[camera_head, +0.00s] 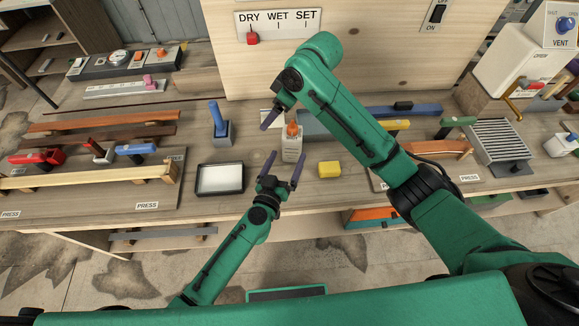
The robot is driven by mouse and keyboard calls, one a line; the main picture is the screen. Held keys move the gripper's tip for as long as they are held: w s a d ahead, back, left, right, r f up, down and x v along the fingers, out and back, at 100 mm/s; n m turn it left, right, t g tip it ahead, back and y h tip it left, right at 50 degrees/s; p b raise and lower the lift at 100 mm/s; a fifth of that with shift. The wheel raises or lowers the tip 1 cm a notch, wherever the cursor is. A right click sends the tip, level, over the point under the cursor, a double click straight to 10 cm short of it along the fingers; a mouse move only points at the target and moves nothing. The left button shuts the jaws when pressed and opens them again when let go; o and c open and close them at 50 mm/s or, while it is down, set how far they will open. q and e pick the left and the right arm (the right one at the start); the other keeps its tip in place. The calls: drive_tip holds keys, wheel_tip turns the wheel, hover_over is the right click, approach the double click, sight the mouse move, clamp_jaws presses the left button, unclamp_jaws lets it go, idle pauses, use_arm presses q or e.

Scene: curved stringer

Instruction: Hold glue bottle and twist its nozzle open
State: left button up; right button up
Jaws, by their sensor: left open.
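The glue bottle (291,149) is white with an orange nozzle (292,129). It stands upright on the workbench, near the middle of the head view. My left gripper (286,158) is open just in front of the bottle. Its two dark purple fingers point at the bottle, their tips near its lower left and right sides; I cannot tell whether they touch it. My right gripper (274,115) hangs from the bent green arm, above and slightly left of the nozzle. Only one purple finger shows clearly, so its opening is unclear.
A white-topped tray (220,179) and a blue-handled tool in a grey holder (220,128) stand left of the bottle. A yellow block (329,168) lies to the right. A wooden panel with a DRY/WET/SET slider (252,38) rises behind. Wooden strips on PRESS boards lie far left.

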use_arm(q)
drive_tip(key=w+d+y, duration=0.1)
drive_tip(key=w, duration=0.1)
drive_tip(key=w+t+y, duration=0.1)
drive_tip(key=w, duration=0.2)
drive_tip(key=w+d+t+y, duration=0.1)
drive_tip(key=w+y, duration=0.1)
drive_tip(key=w, duration=0.1)
drive_tip(key=shift+d+r, duration=0.1)
drive_tip(key=shift+d, duration=0.25)
drive_tip(key=shift+w, duration=0.55)
clamp_jaws()
use_arm(e)
drive_tip(key=shift+w+m, duration=0.15)
drive_tip(key=shift+m, duration=0.15)
drive_tip(key=shift+c, duration=0.2)
wheel_tip(320, 180, up, 3)
drive_tip(key=m+g+h, duration=0.3)
drive_tip(key=m+h, duration=0.2)
drive_tip(key=m, duration=1)
hover_over(292, 127)
drive_tip(key=shift+m, duration=0.4)
drive_tip(key=f, duration=1.1)
drive_tip(key=shift+w+d+f, duration=0.1)
drive_tip(key=shift+w+f, duration=0.25)
drive_tip(key=shift+f, duration=0.05)
use_arm(q)
drive_tip(key=shift+s, duration=0.1)
use_arm(e)
clamp_jaws()
